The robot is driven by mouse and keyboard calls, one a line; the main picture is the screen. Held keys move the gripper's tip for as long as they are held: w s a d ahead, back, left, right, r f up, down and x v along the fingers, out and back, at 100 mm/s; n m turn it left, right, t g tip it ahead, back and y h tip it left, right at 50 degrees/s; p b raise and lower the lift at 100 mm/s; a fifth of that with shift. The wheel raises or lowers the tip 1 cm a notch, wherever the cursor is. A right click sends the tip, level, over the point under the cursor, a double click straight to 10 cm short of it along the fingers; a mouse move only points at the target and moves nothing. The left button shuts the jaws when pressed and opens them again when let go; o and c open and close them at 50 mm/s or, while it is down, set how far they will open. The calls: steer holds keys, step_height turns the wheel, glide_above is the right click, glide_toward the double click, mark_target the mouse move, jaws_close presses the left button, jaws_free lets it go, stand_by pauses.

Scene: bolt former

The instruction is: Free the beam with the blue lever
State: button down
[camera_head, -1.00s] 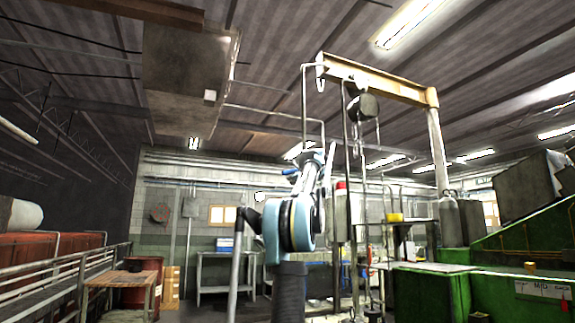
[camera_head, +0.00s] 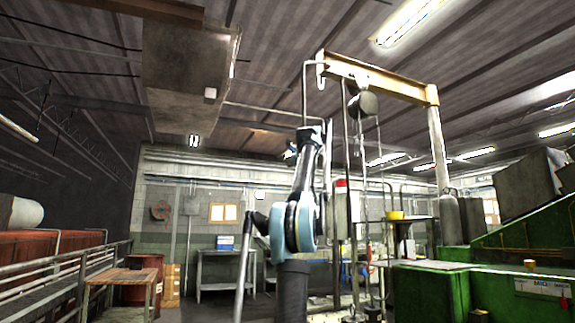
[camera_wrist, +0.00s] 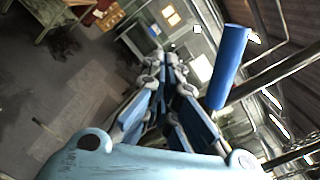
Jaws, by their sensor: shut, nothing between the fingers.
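The yellow beam (camera_head: 385,80) of the hoist runs from upper centre to a pale post on the right, with a hook and chain hanging under its left part. In the wrist view, the blue lever (camera_wrist: 230,66) is a blue cylinder on a dark bar. My gripper (camera_wrist: 172,62) is shut and empty, with its fingertips to the left of the blue lever and apart from it in the picture. I cannot make out the lever or the fingertips clearly in the head view.
A green machine (camera_head: 440,290) stands at the right. Thin vertical rods (camera_head: 346,170) stand close to the right of my arm. A wooden table (camera_head: 122,276) and a red barrel (camera_head: 148,268) are at the left, and a metal workbench (camera_head: 222,268) stands behind.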

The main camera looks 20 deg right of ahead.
steer(key=s, duration=0.8)
steer(key=shift+s+d, duration=0.3)
steer(key=shift+s, duration=0.1)
steer(key=shift+d, duration=0.1)
